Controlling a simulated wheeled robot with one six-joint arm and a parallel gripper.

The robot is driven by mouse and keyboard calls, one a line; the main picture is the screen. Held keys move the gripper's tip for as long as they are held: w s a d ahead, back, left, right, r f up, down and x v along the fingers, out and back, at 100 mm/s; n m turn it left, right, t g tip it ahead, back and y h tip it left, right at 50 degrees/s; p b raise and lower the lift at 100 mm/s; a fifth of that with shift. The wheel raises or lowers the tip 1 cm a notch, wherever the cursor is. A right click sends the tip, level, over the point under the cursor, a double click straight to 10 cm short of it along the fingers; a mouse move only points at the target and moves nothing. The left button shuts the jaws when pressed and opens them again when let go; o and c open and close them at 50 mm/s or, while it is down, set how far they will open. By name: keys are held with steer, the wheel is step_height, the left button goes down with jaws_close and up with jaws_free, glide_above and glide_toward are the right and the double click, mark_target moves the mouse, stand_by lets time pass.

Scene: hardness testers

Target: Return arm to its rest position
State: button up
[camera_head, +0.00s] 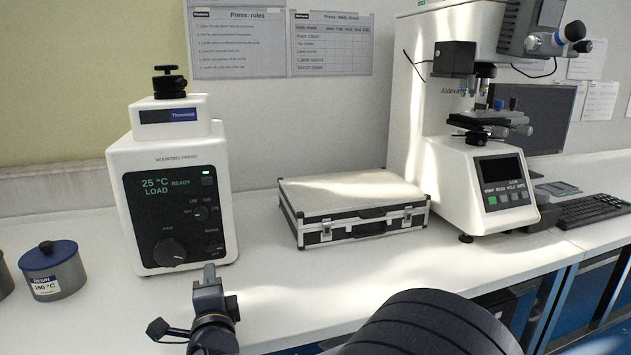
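My gripper (209,281) shows at the bottom of the head view, left of centre, in front of the mounting press and over the bench's front part. Its narrow grey tip points up and away from me. I see it nearly end-on, so I cannot tell whether its fingers are apart. No held object shows at the tip. A large black ribbed part of my own arm fills the bottom right of centre and hides some of the bench edge.
The white mounting press (175,185) stands behind my gripper, its display reading 25 °C, LOAD, READY. A resin tin (66,272) stands at left. A silver case (352,205) lies shut at centre. A hardness tester (440,120) and keyboard (590,210) are at right. The bench (300,300) has clear room in front.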

mark_target(212, 248)
steer(key=x, duration=1.1)
steer(key=shift+w, duration=0.1)
steer(key=shift+f+m+b, duration=0.1)
steer(key=shift+m+b, duration=0.3)
steer(key=shift+b, duration=0.05)
steer(key=m+b, duration=0.1)
steer(key=m, duration=0.3)
steer(key=shift+r, duration=0.2)
steer(key=m, duration=0.5)
steer(key=shift+d+r+b, duration=0.1)
steer(key=shift+b, duration=0.2)
steer(key=v, duration=1.1)
steer(key=shift+w, duration=0.1)
